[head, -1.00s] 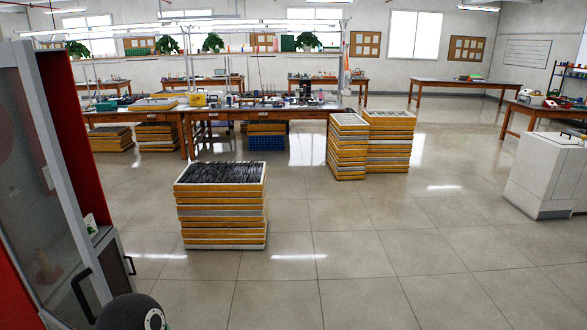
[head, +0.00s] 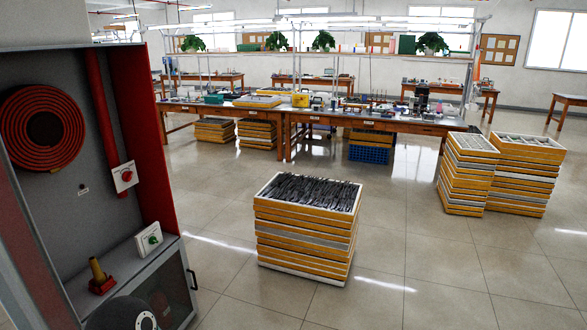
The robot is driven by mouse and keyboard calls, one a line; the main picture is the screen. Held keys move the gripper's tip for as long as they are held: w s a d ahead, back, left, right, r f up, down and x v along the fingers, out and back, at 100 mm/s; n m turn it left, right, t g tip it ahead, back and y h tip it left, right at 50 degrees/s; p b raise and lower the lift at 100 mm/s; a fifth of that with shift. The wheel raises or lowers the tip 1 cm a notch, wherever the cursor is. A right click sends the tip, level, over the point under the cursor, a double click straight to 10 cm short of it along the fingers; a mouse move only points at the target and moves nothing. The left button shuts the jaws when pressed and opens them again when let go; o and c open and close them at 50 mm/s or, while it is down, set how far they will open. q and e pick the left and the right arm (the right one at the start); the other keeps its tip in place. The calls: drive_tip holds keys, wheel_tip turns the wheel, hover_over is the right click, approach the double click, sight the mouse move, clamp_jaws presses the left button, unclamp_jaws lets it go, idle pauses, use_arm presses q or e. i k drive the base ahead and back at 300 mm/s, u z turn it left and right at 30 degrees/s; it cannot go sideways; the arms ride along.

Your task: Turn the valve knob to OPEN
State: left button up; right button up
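A red fire-hose cabinet (head: 160,120) stands at the left, its upper part showing a grey inside. A small white plate with a red knob (head: 124,176) sits on the red pipe (head: 100,110) inside it. A white box with a green knob (head: 153,240) sits on the ledge at the cabinet's lower right. Markings on both are too small to read, so I cannot tell either knob's setting. Neither gripper is in view.
A coiled red hose (head: 80,125) hangs in the cabinet, and a brass-coloured nozzle on a red base (head: 100,278) stands on the ledge. A tray stack (head: 300,240) stands on the floor to the right.

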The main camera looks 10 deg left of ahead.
sight(127, 176)
drive_tip(key=u, duration=0.3)
drive_tip(key=i, duration=1.4)
drive_tip(key=u, duration=0.85)
drive_tip(key=i, duration=1.85)
drive_tip(key=u, duration=0.45)
